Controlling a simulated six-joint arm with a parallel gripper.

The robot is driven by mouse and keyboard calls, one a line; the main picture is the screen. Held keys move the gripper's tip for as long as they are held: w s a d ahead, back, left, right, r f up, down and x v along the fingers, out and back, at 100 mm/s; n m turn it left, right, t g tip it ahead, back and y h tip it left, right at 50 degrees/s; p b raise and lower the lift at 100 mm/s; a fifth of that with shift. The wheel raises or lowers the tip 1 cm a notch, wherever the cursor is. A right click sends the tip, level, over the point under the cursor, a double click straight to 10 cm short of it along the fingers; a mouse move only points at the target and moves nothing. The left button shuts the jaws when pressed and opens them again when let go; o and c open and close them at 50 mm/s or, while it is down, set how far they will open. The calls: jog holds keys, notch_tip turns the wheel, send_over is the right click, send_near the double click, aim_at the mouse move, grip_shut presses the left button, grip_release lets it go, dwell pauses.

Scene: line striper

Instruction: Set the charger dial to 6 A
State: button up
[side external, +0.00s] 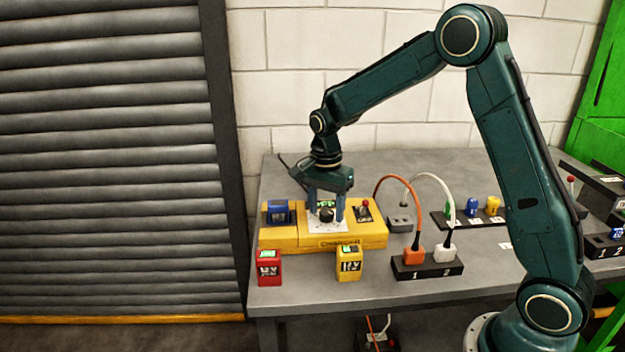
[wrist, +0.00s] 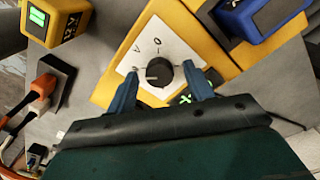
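The yellow charger (side external: 300,240) lies on the bench, with a white dial plate (wrist: 136,62) on top. The round black dial (wrist: 160,73) sits on that plate. A light mark on the dial points left in the wrist view; the setting it points to is too small to read. An "O" shows on the plate beyond the dial. A small green display (wrist: 186,98) is partly hidden by a finger. My gripper (side external: 326,212) points down over the dial. In the wrist view its fingers (wrist: 162,80) are open, one on each side of the dial, with visible gaps.
A blue block (side external: 279,212) sits at the charger's left end, and a red-knobbed switch (side external: 365,206) at its right. Red (side external: 269,268) and yellow (side external: 349,263) batteries stand in front. Orange (side external: 414,256) and white (side external: 445,252) plugs with cables stand right. The front bench strip is mostly clear.

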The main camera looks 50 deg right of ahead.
aim_at(325, 211)
jog(key=shift+r, duration=0.1)
notch_tip(325, 211, up, 14)
jog(key=shift+w+f, duration=0.2)
dwell(0.6)
dwell(0.3)
jog(key=s+a+r+n+t, duration=0.2)
jog(key=s+r+n, duration=0.15)
jog(key=s, duration=0.35)
jog(key=s+a+r+n+t, duration=0.1)
jog(key=s+a+r+n, duration=0.1)
jog(key=s+n, duration=0.4)
jog(key=s+f+n+t, duration=0.1)
jog(key=s+f+n, duration=0.1)
jog(key=s, duration=0.5)
jog(key=s+a+f+n+t, duration=0.1)
jog(key=s+f+n+t, duration=0.1)
jog(key=s+n, duration=0.3)
jog(key=shift+s+a, duration=0.3)
jog(key=shift+s, duration=0.8)
